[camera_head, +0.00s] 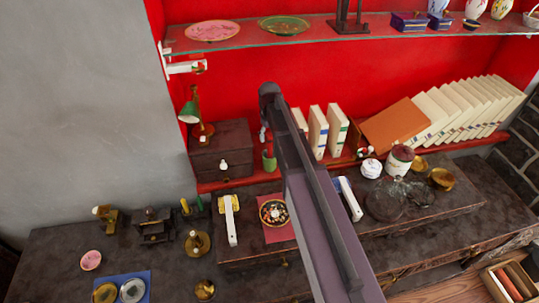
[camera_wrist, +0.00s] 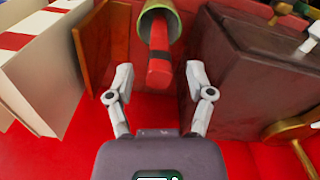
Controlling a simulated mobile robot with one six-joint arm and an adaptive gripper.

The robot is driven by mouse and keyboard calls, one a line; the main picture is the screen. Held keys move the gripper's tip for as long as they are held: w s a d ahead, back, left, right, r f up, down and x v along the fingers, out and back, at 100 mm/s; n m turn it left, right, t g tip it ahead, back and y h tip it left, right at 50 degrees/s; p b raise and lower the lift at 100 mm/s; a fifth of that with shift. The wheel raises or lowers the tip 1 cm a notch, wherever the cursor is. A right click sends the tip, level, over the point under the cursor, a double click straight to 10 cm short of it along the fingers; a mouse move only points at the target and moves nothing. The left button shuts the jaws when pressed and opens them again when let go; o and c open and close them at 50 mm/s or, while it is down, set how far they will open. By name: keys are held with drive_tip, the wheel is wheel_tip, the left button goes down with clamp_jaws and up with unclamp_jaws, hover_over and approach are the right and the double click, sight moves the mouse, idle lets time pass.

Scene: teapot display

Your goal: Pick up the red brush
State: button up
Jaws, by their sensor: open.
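The red brush (camera_wrist: 159,55) shows in the wrist view as a thick red handle with a dark band. It sticks out of a green cup (camera_wrist: 172,12), whose inside hides its other end. My gripper (camera_wrist: 160,80) is open, one finger on each side of the brush's near end, with visible gaps and no clear contact. In the head view the green cup (camera_head: 269,162) stands on the red shelf beside a dark chest; I cannot make out the brush there, and my arm hides my gripper.
In the wrist view a dark chest (camera_wrist: 245,75) stands close on the right, with a brass piece (camera_wrist: 295,128) near it. Pale books (camera_wrist: 40,70) and a brown panel (camera_wrist: 98,45) stand on the left. Red shelf surface is free around my fingers.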

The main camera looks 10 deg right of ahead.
sight(269, 145)
drive_tip(key=shift+w+f+b, duration=0.1)
drive_tip(key=shift+f+b, duration=2.5)
drive_tip(key=shift+b, duration=0.05)
clamp_jaws()
